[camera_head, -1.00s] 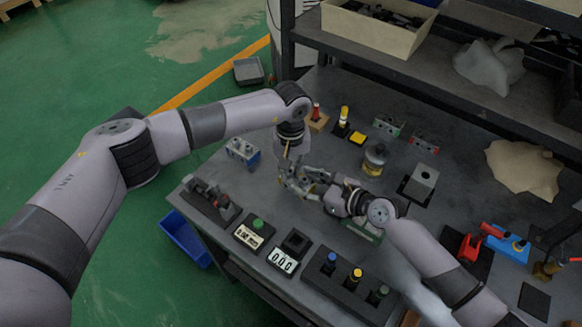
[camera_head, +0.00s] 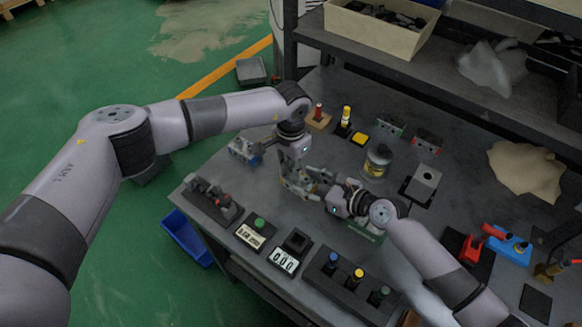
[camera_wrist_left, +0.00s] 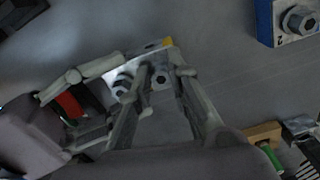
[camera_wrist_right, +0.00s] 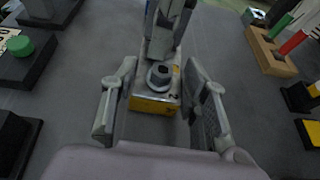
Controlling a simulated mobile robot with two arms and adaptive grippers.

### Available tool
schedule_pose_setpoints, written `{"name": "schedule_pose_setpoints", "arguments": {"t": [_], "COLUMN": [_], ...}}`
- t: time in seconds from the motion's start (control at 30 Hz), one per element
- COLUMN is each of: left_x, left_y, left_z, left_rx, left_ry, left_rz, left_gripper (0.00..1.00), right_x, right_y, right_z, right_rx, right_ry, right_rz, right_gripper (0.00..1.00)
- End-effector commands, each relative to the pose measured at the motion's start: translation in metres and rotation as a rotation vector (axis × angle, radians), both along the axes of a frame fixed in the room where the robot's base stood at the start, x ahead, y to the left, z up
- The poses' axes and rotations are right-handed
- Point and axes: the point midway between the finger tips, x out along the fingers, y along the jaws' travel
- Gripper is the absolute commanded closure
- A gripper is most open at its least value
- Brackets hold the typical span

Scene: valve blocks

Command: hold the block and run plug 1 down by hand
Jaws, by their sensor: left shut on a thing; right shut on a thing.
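The block (camera_wrist_right: 150,102), silver on top with a yellow side, sits between the two fingers of my right gripper (camera_wrist_right: 160,100), which is shut on it. Hex plug 2 (camera_wrist_right: 160,76) stands free on its near end, beside a "2" mark; it also shows in the left wrist view (camera_wrist_left: 121,84). My left gripper (camera_wrist_left: 163,78) reaches down over the far end of the block, shut on plug 1 (camera_wrist_left: 161,77), which its fingers hide in the right wrist view. In the head view both grippers meet over the table, left (camera_head: 298,186) and right (camera_head: 322,186), largely hiding the block.
A blue block with hex plugs (camera_head: 243,150) stands at the table's left edge. Button boxes and a counter (camera_head: 284,259) line the front. Bare table lies between.

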Motion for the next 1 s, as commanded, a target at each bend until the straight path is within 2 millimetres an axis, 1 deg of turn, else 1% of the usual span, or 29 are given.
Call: {"name": "schedule_pose_setpoints", "arguments": {"t": [0.07, 0.1, 0.43, 0.77, 0.87, 0.97, 1.0], "left_x": [0.0, 0.0, 0.0, 0.0, 0.0, 0.001, 0.001], "left_y": [0.0, 0.0, 0.0, 0.0, 0.0, 0.0, 0.0], "left_z": [-0.001, -0.001, -0.001, 0.0, 0.008, 0.024, 0.032], "left_rx": [0.002, 0.002, 0.001, 0.0, -0.001, -0.002, -0.002], "left_ry": [0.001, 0.001, 0.001, 0.0, -0.001, -0.002, -0.005], "left_rz": [0.001, 0.001, 0.003, 0.003, 0.003, 0.004, 0.004], "left_gripper": [1.0, 0.82, 0.6, 0.59, 0.59, 0.59, 0.59], "right_x": [0.0, 0.0, 0.0, 0.0, 0.0, 0.0, 0.0], "right_y": [-0.001, -0.001, -0.001, -0.001, -0.001, 0.0, 0.0], "right_z": [-0.001, 0.0, 0.0, 0.0, 0.0, 0.0, 0.0], "right_rx": [-0.002, -0.002, -0.001, -0.001, -0.001, -0.001, -0.001], "right_ry": [-0.001, -0.001, 0.0, 0.0, 0.0, 0.0, 0.0], "right_rz": [-0.001, -0.001, -0.002, -0.001, -0.001, -0.001, -0.001], "right_gripper": [1.0, 1.0, 1.0, 1.0, 1.0, 1.0, 1.0]}}
